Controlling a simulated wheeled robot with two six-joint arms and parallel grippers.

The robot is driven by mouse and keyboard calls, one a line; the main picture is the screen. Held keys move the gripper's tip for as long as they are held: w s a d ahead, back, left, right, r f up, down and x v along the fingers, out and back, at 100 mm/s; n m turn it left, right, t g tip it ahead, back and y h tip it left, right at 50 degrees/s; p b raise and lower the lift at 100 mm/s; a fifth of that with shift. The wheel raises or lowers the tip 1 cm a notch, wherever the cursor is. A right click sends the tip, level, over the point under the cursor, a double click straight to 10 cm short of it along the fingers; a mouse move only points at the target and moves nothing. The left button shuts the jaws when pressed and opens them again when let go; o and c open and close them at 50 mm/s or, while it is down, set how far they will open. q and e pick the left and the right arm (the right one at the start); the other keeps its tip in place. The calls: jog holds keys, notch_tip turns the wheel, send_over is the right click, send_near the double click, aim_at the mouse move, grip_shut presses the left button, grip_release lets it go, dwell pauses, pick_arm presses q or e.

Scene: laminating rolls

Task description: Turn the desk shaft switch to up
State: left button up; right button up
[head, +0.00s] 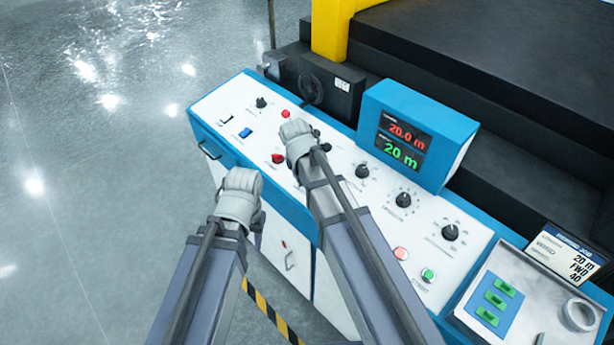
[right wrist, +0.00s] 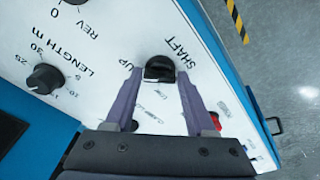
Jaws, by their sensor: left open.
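The black shaft switch (right wrist: 159,70) shows in the right wrist view on the white panel, beside the printed words SHAFT and UP. My right gripper (right wrist: 158,80) has its two fingers apart, one on each side of the switch; I cannot tell whether they touch it. Which way the switch points is unclear. In the head view my right gripper (head: 298,138) is over the panel and seems to hide the switch. My left gripper (head: 240,188) is open and empty by the desk's front edge, apart from the switch.
A red knob (head: 278,158) sits close by my right gripper. Other black knobs (head: 403,199) stand along the panel to the right. The display box (head: 416,135) rises behind. Red (head: 401,254) and green (head: 428,275) buttons lie near the front edge. Open floor lies left of the desk.

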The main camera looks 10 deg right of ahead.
jog(key=o, duration=0.3)
jog(key=shift+o, duration=0.2)
jog(key=shift+r, duration=0.1)
jog(key=p+v, duration=0.7)
jog(key=shift+r+p, duration=0.3)
jog(key=shift+r, duration=0.05)
jog(key=s+a+f+n+g+b, duration=0.1)
jog(key=s+a+f+n+b, duration=0.1)
jog(key=s, duration=0.6)
jog(key=s+a+f+n+g+b, duration=0.1)
jog(key=s+a+f+n+b, duration=0.1)
jog(key=s, duration=0.6)
jog(key=shift+s+a+f+n+g+y, duration=0.35)
jog(key=shift+a+n, duration=0.25)
jog(key=shift+n, duration=0.5)
